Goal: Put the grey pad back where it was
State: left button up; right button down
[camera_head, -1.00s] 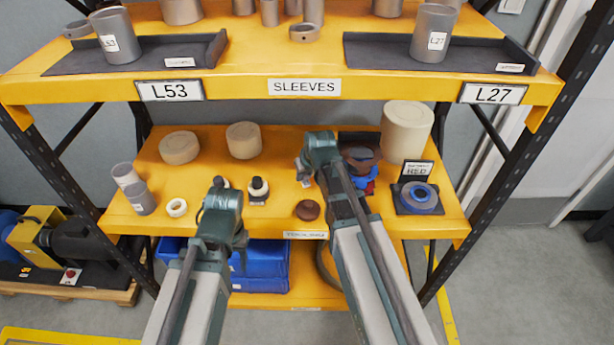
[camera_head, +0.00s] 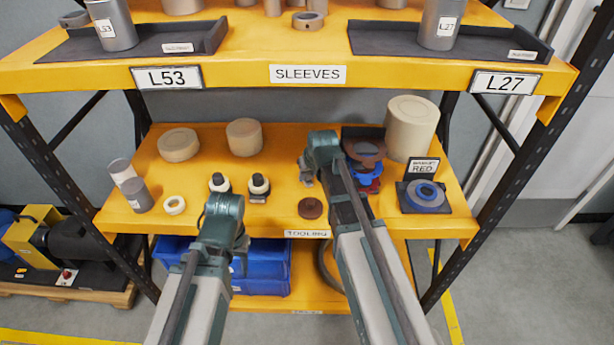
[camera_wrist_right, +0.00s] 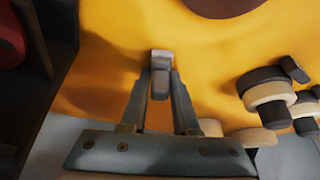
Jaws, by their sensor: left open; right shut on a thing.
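A small grey block, which looks like the grey pad (camera_wrist_right: 161,60), is between the fingertips of my right gripper (camera_wrist_right: 161,84), which is shut on it. In the right wrist view it is over the yellow shelf; whether it touches the shelf I cannot tell. In the head view my right gripper (camera_head: 306,172) is over the middle shelf (camera_head: 280,165), left of a dark tray (camera_head: 376,133) with red and blue rings. My left gripper (camera_head: 241,250) is at the shelf's front edge, mostly hidden behind its own wrist, open with nothing seen in it.
Two black-and-cream knobbed tools (camera_head: 259,186) and a brown disc (camera_head: 311,208) stand near the front. Beige cylinders (camera_head: 244,137) are at the back. A blue ring (camera_head: 424,195) lies on a black stand at right. The upper shelf (camera_head: 230,75) overhangs the back.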

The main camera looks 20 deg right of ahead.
jog(key=c, duration=0.7)
grip_release()
jog(key=shift+f, duration=0.15)
jog(key=shift+o, duration=0.2)
jog(key=shift+p+v, duration=0.85)
jog(key=shift+v, duration=0.1)
jog(key=a+p+v, duration=0.1)
jog(key=p+v, duration=0.9)
jog(key=v, duration=0.1)
jog(key=s+a+f+n+g+h, duration=0.1)
jog(key=s+a+g, duration=0.1)
jog(key=s+a, duration=0.4)
jog(key=s+a+f+n+g+h, duration=0.1)
jog(key=s+a+g, duration=0.2)
jog(key=s+a, duration=0.4)
jog(key=s, duration=0.5)
jog(key=shift+s+f+n+g+b, duration=0.25)
jog(key=shift+s+n+g+b, duration=0.05)
jog(key=shift+s+b, duration=0.05)
